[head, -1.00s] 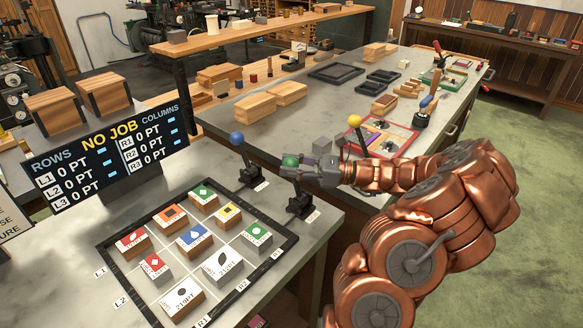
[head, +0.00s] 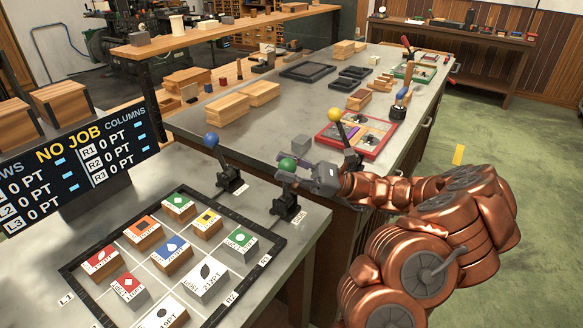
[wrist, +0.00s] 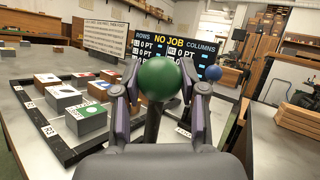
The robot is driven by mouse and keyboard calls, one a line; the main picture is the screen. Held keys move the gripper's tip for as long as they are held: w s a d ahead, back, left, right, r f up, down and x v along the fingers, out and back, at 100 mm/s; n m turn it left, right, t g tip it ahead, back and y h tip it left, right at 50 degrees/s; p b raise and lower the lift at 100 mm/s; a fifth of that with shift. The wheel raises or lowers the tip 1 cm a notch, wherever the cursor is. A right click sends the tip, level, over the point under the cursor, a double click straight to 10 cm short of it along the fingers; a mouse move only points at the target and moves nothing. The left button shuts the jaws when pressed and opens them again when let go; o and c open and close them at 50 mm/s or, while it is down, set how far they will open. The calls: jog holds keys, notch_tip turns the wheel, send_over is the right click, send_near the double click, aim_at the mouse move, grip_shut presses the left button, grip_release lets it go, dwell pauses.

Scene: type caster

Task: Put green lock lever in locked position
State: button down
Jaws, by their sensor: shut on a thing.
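The green lock lever's ball knob (head: 287,164) stands at the near table's right edge, above its dark base (head: 286,207). My gripper (head: 300,172) reaches in from the right at knob height. In the wrist view the green knob (wrist: 159,78) sits between the two fingers of my gripper (wrist: 159,92), which are shut on it. The lever's shaft shows below the knob in the wrist view, and its lower part is hidden by my gripper. The lever looks near upright in the head view.
A blue-knobbed lever (head: 212,140) stands to the left of the green one. A framed grid of blocks (head: 170,250) lies in front. A yellow-knobbed lever (head: 335,115) stands behind. The score display (head: 75,180) is at the left.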

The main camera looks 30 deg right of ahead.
jog(key=c, duration=0.6)
grip_release()
jog(key=shift+c, duration=0.2)
jog(key=shift+r, duration=5)
jog(key=shift+c, duration=0.3)
